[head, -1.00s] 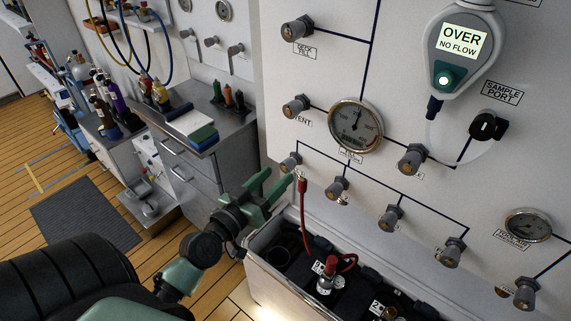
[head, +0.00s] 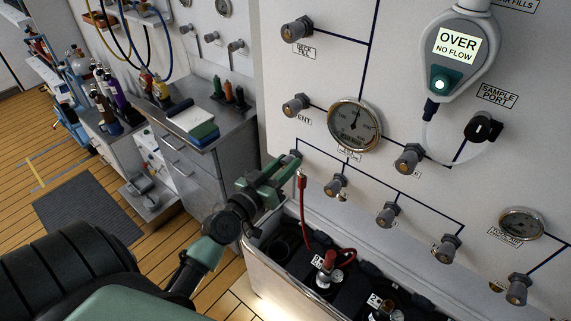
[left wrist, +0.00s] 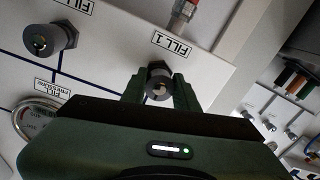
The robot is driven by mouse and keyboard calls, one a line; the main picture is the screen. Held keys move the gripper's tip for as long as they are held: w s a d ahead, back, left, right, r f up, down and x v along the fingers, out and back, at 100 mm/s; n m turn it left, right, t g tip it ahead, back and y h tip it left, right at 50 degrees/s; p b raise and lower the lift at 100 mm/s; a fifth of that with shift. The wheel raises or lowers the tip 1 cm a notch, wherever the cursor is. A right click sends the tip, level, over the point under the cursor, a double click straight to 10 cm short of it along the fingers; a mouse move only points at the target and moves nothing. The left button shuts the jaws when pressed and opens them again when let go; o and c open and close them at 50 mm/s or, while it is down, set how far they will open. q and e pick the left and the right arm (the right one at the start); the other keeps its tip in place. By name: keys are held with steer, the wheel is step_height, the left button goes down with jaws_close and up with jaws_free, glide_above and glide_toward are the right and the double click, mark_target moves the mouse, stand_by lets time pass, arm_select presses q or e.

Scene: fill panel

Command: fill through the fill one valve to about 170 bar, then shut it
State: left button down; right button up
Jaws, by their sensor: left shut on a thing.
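The fill one valve (left wrist: 158,82) is a dark grey knob below its "FILL 1" label in the left wrist view. My left gripper (left wrist: 158,92) is shut on it, one green finger on each side. In the head view my left gripper (head: 284,168) meets this valve (head: 296,155) at the left end of the lower row, mostly hiding it. The round fill pressure gauge (head: 354,126) is above and to the right; its needle points roughly up, the figures too small to read. My right gripper is out of view.
A red hose (head: 304,215) hangs beside the gripper down to a cylinder (head: 325,278) in the open bin (head: 262,262). Other valves (head: 388,214) line the panel to the right. A grey display (head: 454,52) reads "OVER NO FLOW". A cabinet (head: 190,165) stands left.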

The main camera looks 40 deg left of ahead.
arm_select(q)
steer(key=n+p, duration=0.1)
steer(key=n, duration=0.2)
steer(key=shift+r, duration=0.1)
steer(key=shift+n+p, duration=0.45)
steer(key=shift+n, duration=1.05)
steer(key=c, duration=1.1)
jaws_free()
